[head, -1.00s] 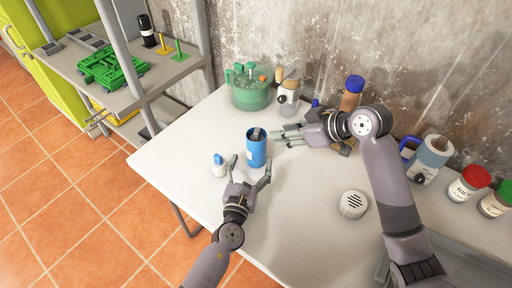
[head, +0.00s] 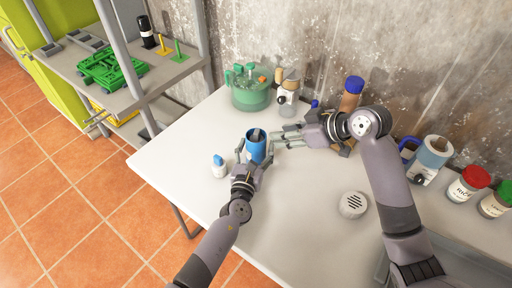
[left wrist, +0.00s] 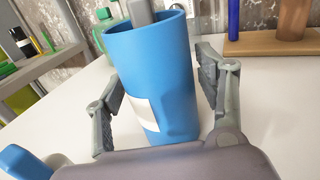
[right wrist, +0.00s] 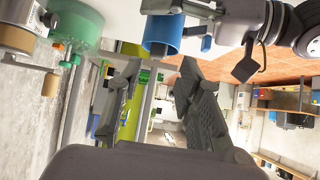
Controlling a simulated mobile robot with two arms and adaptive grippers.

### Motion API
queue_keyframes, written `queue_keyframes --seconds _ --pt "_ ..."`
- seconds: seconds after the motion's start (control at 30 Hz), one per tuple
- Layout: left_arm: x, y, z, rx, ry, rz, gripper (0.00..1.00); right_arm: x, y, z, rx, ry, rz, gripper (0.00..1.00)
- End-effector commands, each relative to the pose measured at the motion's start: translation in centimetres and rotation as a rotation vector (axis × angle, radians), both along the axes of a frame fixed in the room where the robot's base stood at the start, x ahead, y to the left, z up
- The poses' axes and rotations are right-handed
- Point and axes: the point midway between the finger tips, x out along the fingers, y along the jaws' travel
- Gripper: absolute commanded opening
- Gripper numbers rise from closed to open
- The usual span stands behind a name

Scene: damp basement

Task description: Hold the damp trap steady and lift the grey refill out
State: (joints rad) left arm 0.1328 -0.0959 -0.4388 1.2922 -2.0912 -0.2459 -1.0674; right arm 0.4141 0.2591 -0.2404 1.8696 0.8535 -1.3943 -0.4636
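The damp trap is a blue cup (head: 256,151) standing upright on the white table, with a pale label in the left wrist view (left wrist: 150,75). The grey refill (head: 256,135) sticks up out of its mouth; its top also shows in the left wrist view (left wrist: 141,12). My left gripper (head: 255,156) is open, its fingers on either side of the cup, with a visible gap at the right finger. My right gripper (head: 274,141) is open and empty just right of the cup's rim. In the right wrist view, the cup (right wrist: 161,32) appears upside down beyond the fingers.
A green container (head: 251,90) and a jar (head: 289,95) are behind. A round white vented object (head: 353,204) lies right. The front middle of the table is clear.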

Motion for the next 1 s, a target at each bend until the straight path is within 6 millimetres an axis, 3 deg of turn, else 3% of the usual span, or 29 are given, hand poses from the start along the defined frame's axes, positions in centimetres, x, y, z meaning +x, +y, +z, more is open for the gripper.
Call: queue_keyframes --seconds 0.7,0.87,1.0 --pt "0.0 0.0 0.0 0.001 0.0 0.0 0.15 0.0 0.0 0.0 0.0 0.0 0.0 0.33" --pt "0.0 0.0 0.0 0.001 0.0 0.0 0.15 0.0 0.1 0.0 0.001 0.003 0.0 0.37" --pt "0.0 0.0 0.0 0.001 0.0 0.0 0.15 0.0 1.5 0.5 0.009 0.055 -0.011 0.37"
